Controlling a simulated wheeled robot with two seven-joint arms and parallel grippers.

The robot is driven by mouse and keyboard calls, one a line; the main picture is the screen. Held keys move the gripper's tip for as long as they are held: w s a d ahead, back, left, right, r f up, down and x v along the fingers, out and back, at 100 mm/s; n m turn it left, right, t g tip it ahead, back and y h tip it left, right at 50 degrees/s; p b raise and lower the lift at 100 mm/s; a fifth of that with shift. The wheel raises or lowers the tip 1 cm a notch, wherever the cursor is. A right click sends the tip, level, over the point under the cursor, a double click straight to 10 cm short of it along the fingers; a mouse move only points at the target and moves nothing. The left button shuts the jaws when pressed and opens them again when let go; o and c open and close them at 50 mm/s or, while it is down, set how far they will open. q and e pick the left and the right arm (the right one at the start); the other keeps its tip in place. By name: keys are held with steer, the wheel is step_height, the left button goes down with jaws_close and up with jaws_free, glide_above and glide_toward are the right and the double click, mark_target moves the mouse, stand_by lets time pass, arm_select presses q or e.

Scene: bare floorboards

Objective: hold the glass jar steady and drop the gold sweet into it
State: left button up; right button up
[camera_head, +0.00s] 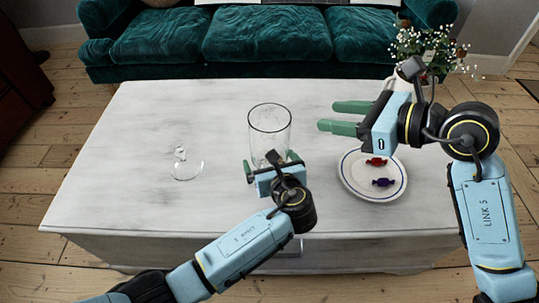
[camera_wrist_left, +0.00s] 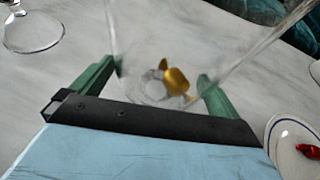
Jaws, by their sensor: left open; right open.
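The clear glass jar (camera_head: 270,122) stands upright on the table. My left gripper (camera_head: 271,162) is at its near side, low down, with open fingers on either side of the glass; contact cannot be told. In the left wrist view, the jar (camera_wrist_left: 150,45) rises between the fingers of this gripper (camera_wrist_left: 158,85). The gold sweet (camera_wrist_left: 177,82) shows within the jar's outline, tilted near its base. In the head view I cannot make the sweet out. My right gripper (camera_head: 345,117) is open and empty, to the right of the jar above the table.
A white plate with a blue rim (camera_head: 352,184) holds a red sweet (camera_head: 376,161) and a blue sweet (camera_head: 383,182). A glass lid (camera_head: 186,171) lies left of the jar. Flowers (camera_head: 434,48) stand behind my right gripper. The table's left side (camera_head: 110,175) is clear.

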arm_select(q)
steer(key=v, duration=1.2)
